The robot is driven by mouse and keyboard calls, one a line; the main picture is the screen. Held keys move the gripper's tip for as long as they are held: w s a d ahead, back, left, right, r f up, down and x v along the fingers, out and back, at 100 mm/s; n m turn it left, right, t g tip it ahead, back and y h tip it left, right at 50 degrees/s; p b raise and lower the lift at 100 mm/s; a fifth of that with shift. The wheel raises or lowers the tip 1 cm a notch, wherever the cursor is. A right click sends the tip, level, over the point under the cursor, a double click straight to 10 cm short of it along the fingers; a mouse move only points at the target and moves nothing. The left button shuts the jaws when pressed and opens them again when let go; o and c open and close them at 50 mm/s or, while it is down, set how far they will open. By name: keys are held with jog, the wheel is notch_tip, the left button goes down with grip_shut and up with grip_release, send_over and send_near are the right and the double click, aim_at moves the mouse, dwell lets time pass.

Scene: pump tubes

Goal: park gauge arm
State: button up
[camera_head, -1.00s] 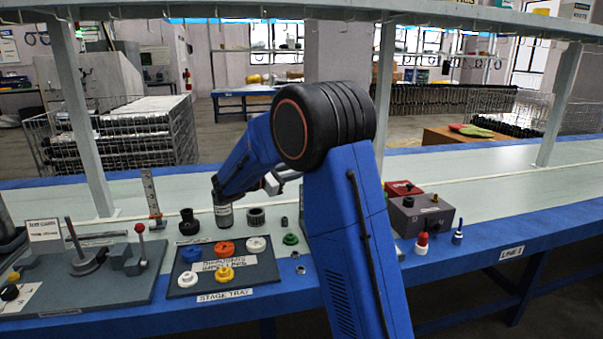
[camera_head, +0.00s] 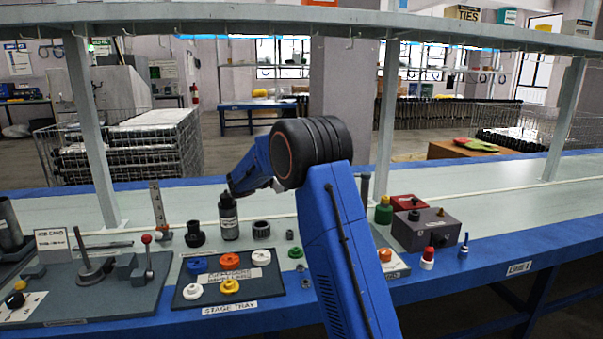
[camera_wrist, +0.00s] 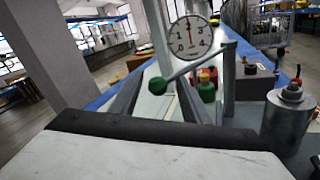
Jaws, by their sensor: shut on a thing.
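The gauge arm is a thin grey rod with a green ball knob (camera_wrist: 157,86) at its left end. It runs up to the right to an upright grey post (camera_wrist: 229,82) in the wrist view. My gripper (camera_wrist: 159,88) has its fingers on either side of the knob and is shut on it; the exact contact is hard to see. A round white dial gauge (camera_wrist: 190,37) stands just beyond. In the head view the grey post (camera_head: 365,186) shows right of my blue arm, which hides the gripper and the knob.
A green bottle (camera_head: 384,211), a red box (camera_head: 408,202) and a grey box (camera_head: 426,229) stand right of my arm. A metal cylinder (camera_wrist: 289,120) is close on the right in the wrist view. The stage tray (camera_head: 262,294) and a dark bottle (camera_head: 228,218) are on the left.

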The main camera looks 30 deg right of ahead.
jog(key=shift+o, duration=0.8)
jog(key=shift+w+d, duration=0.35)
jog(key=shift+d, duration=0.3)
jog(key=o, duration=1)
jog(key=shift+d+f, duration=0.1)
jog(key=shift+d, duration=0.05)
jog(key=shift+c, duration=0.2)
jog(key=shift+a, duration=0.6)
jog(key=shift+c, duration=0.6)
jog(key=a, duration=0.5)
jog(key=s+a, duration=0.1)
jog(key=a, duration=1.1)
jog(key=shift+s+a, duration=0.2)
jog(key=shift+s, duration=0.05)
jog(key=shift+c, duration=0.2)
jog(key=shift+s, duration=0.1)
